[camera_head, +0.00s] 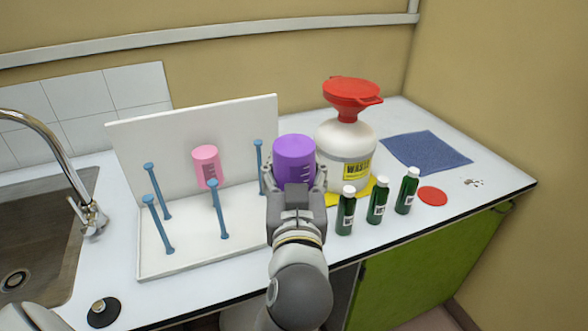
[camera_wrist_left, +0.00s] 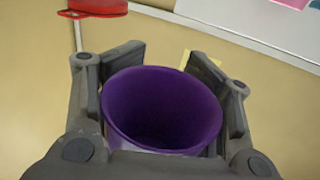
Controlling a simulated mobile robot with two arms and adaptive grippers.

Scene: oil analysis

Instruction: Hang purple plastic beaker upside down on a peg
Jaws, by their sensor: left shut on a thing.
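The purple beaker (camera_head: 294,157) is upside down, with its closed base up in the head view. Its open mouth shows in the left wrist view (camera_wrist_left: 162,108). My left gripper (camera_head: 293,185) is shut around its sides, to the right of the pegs. The white drying rack (camera_head: 185,258) has several blue pegs, including a front-left peg (camera_head: 160,226), a back-left peg (camera_head: 157,190), a front-right peg (camera_head: 217,208) and a back-right peg (camera_head: 259,165) close to the beaker. A pink beaker (camera_head: 206,166) hangs upside down on the rack. My right gripper is out of view.
A white waste bottle (camera_head: 343,148) with a red funnel (camera_head: 351,92) stands just right of the beaker. Several green bottles (camera_head: 378,201) stand at the front right. A blue mat (camera_head: 427,152) lies behind them. A sink (camera_head: 35,250) is at left.

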